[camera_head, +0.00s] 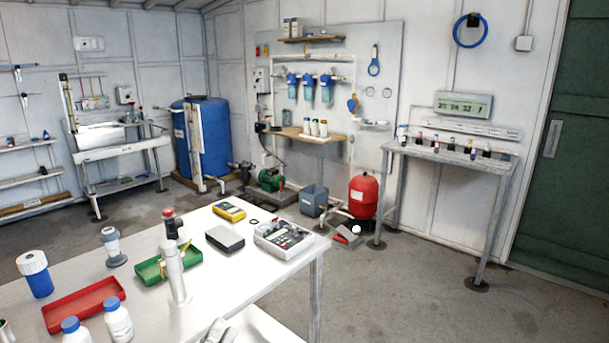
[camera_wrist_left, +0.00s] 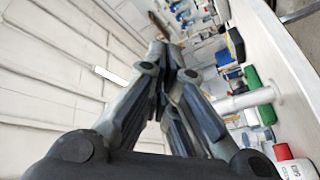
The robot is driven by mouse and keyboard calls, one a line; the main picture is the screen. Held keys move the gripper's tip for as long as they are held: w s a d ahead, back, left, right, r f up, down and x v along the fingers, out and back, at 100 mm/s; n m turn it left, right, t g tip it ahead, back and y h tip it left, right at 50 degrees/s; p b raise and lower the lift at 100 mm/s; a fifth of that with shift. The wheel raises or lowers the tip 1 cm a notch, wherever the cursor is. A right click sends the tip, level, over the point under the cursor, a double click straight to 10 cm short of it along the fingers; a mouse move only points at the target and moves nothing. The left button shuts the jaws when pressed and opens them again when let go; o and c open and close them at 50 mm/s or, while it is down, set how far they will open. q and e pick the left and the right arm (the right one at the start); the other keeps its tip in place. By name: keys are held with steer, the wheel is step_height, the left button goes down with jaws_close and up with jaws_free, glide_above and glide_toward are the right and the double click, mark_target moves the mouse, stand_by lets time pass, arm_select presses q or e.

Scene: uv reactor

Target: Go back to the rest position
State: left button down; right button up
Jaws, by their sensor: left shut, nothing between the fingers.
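My left gripper (camera_wrist_left: 168,58) fills the middle of the left wrist view. Its dark fingers come together at the tips, shut with nothing between them. It appears beside and above the white bench (camera_head: 215,285), whose top also shows tilted along the right of the left wrist view (camera_wrist_left: 270,55). A pale grey rounded piece at the bottom edge of the head view is cut off, and I cannot tell whether it is part of my arm. My right gripper is in neither view.
The bench holds a red tray (camera_head: 84,305), green tray (camera_head: 150,273), upright white stand (camera_head: 175,270), yellow meter (camera_head: 229,211), grey box (camera_head: 225,239), control unit (camera_head: 283,239) and several bottles. Open floor (camera_head: 420,300) lies right; a red tank (camera_head: 363,198) and side table (camera_head: 450,154) stand behind.

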arm_select(q)
steer(key=s+d+f+m+g+h, duration=0.1)
steer(key=s+d+f+m+g, duration=0.25)
steer(key=s+f, duration=0.25)
steer(key=s+d+f+m+g, duration=0.2)
steer(key=s+f+m+g, duration=0.2)
steer(key=s+f+g, duration=0.15)
steer(key=s+a+f+g+y, duration=0.3)
steer(key=s+a+f, duration=0.15)
steer(key=s, duration=0.35)
steer(key=s+a+f+g+y, duration=0.35)
steer(key=s+a, duration=0.25)
steer(key=s, duration=0.2)
step_height(320, 180, down, 25)
steer(key=s+g, duration=0.1)
steer(key=s, duration=0.1)
steer(key=s+a+f+m+g, duration=0.1)
steer(key=s+a+f, duration=0.1)
steer(key=s+f, duration=1.4)
steer(key=shift+s+a+f, duration=0.2)
steer(key=shift+s+f, duration=0.15)
